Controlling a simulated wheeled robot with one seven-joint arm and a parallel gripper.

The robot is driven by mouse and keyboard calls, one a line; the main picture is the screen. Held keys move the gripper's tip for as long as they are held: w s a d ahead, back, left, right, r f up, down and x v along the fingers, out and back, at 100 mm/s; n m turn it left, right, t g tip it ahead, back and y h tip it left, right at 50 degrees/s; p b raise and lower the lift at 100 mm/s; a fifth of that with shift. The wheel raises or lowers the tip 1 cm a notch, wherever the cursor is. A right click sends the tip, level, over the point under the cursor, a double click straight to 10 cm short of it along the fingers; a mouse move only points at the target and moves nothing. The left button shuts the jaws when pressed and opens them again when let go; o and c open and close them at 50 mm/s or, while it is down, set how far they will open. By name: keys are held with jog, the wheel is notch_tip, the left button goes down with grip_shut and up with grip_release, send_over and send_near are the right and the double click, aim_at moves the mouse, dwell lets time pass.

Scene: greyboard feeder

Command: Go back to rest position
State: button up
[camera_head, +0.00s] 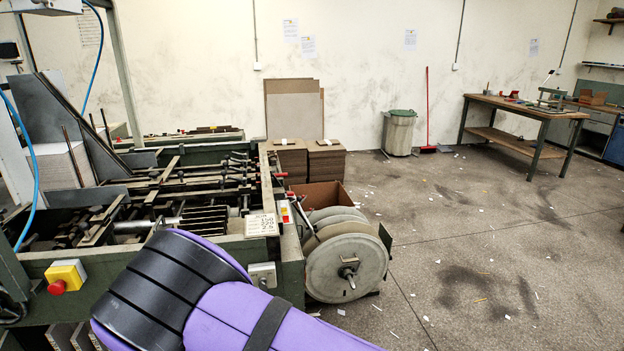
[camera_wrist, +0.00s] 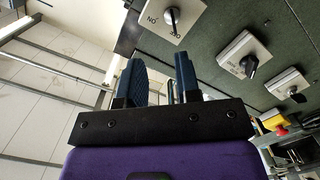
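In the wrist view my gripper (camera_wrist: 158,65) shows two dark blue ridged fingers with a clear gap between them. Nothing is held in the gap. The fingers point toward a green machine panel with white-plated rotary switches: one at the top (camera_wrist: 172,18), one at the middle right (camera_wrist: 245,60) and one lower right (camera_wrist: 289,88). The fingers appear apart from the switches. In the head view my purple and black arm crosses the bottom in front of the machine (camera_head: 200,262); the gripper itself is out of that view.
The feeder machine has a red stop button on a yellow box (camera_head: 66,279) and a large grey reel (camera_head: 345,268) at its right side. Stacked boards (camera_head: 326,162), a grey bin (camera_head: 399,132) and a workbench (camera_head: 520,106) stand farther back. The right floor is open, with scattered scraps.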

jog(key=w+d+r+m+g, duration=0.3)
jog(key=d+r, duration=0.4)
jog(key=r, duration=0.4)
jog(key=w+d+r+m+g, duration=0.4)
jog(key=d+r, duration=0.2)
jog(key=r, duration=0.5)
jog(key=s+d+r+m+g, duration=0.1)
jog(key=s+d+r, duration=0.3)
jog(key=d+r, duration=0.3)
jog(key=s+d+r+g, duration=0.1)
jog(key=s+d+r, duration=0.3)
jog(key=d+r, duration=0.3)
jog(key=s+d+r+g+h, duration=0.1)
jog(key=s+d+r, duration=0.1)
jog(key=s+d, duration=0.3)
jog(key=s+d+r+m+h, duration=0.1)
jog(key=s+d+r, duration=0.2)
jog(key=s, duration=0.9)
jog(key=s+d+r+m+g+h, duration=0.1)
jog(key=s+d+r, duration=0.1)
jog(key=s+d, duration=0.6)
jog(key=shift+s+r+g, duration=0.15)
jog(key=shift+s+g, duration=0.05)
jog(key=shift+g, duration=0.1)
